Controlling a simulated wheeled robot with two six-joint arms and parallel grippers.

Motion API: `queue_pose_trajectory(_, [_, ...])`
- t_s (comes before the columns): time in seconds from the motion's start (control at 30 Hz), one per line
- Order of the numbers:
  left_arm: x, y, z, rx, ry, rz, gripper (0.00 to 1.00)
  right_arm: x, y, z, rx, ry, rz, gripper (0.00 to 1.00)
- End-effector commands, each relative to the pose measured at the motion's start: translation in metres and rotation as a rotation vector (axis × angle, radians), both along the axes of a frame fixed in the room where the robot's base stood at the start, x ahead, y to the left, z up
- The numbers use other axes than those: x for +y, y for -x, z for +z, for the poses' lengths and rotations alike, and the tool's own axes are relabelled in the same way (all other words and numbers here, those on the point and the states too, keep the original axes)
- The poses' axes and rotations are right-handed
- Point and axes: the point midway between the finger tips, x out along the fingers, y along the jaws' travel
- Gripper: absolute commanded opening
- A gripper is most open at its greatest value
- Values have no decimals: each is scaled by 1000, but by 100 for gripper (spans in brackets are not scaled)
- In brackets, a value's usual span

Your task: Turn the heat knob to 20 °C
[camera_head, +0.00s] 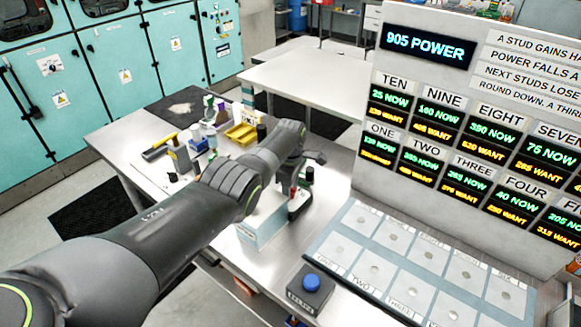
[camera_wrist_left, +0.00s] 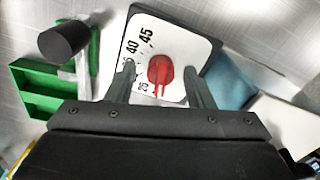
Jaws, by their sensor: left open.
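The red heat knob (camera_wrist_left: 159,70) sits on a white dial plate (camera_wrist_left: 185,40) in the left wrist view. The numbers 45, 40 and 25 show on the dial, and others are hidden or blurred. The knob's pale pointer line runs toward the bottom of the picture, near the 25 side; its exact reading is unclear. My left gripper (camera_wrist_left: 163,78) is open, with one finger on each side of the knob and gaps between. In the head view my left gripper (camera_head: 306,160) is over the bench, above a small dark device with a red part (camera_head: 293,191). My right gripper is out of view.
A black cylinder (camera_wrist_left: 63,41) and a green tray (camera_wrist_left: 35,85) lie left of the dial in the wrist view. In the head view, a pale blue box (camera_head: 262,228) stands near the arm, with a blue button box (camera_head: 311,284) and a panel of pads (camera_head: 420,262) to the right.

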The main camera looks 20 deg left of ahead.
Motion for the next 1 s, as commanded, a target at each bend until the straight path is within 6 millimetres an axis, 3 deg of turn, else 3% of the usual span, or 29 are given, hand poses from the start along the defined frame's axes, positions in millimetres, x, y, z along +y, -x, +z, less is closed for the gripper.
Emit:
queue_pose_trajectory(0.17, [1, 0, 31, -2, -1, 0, 48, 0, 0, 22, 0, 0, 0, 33])
queue_pose_trajectory(0.37, [1, 0, 59, -4, -1, 0, 48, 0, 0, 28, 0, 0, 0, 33])
queue_pose_trajectory(0.8, [1, -1, 143, -5, -2, 1, 48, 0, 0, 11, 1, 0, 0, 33])
queue_pose_trajectory(1.0, [0, 0, 165, -2, 0, 1, 48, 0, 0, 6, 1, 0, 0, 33])
